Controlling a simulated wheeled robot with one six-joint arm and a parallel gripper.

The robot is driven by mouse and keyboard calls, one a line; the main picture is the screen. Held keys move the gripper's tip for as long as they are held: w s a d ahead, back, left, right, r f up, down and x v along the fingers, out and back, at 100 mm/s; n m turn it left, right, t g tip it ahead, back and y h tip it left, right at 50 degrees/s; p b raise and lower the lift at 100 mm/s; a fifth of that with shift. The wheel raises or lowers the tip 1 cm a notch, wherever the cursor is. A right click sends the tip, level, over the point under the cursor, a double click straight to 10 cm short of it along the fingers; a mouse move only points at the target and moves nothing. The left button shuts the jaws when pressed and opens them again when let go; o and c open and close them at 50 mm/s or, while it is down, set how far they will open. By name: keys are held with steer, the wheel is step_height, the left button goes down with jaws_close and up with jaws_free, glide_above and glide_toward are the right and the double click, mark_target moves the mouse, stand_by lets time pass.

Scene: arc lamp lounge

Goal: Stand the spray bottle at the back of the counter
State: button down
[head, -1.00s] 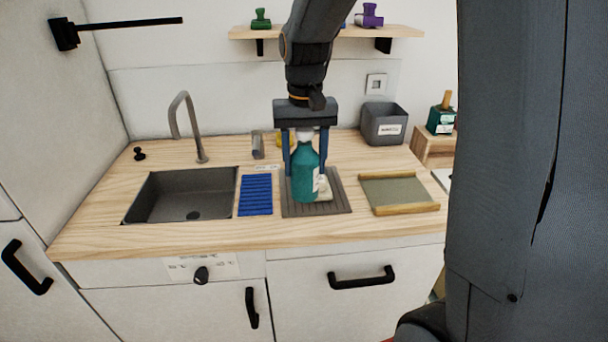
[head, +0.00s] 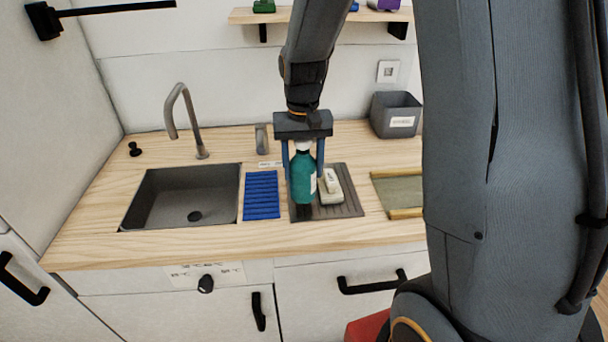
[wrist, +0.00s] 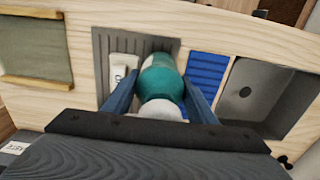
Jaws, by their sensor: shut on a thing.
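The spray bottle (head: 303,178) is teal with a white top and a pale label. It is upright in my gripper (head: 303,160), whose two blue fingers are shut on its sides near the top. In the head view it shows in front of the dark ribbed mat; I cannot tell whether its base touches the mat. In the wrist view the bottle (wrist: 160,82) is between the fingers, seen from above. The counter (head: 100,215) is light wood, and its back strip runs along the white wall behind the sink and mat.
A white labelled item (head: 331,188) lies on the ribbed mat (head: 348,207), close to the bottle. A blue rack (head: 261,195) and a sink (head: 150,205) with a tap are left. A grey cylinder (head: 261,138) and a grey bin (head: 396,114) stand at the back, with bare wood between them.

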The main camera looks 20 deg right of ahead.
mark_target(303, 177)
steer(key=shift+f+p, duration=0.3)
steer(key=shift+f, duration=1.25)
steer(key=shift+f, duration=0.15)
steer(key=c, duration=0.8)
jaws_free()
steer(key=shift+o, duration=0.2)
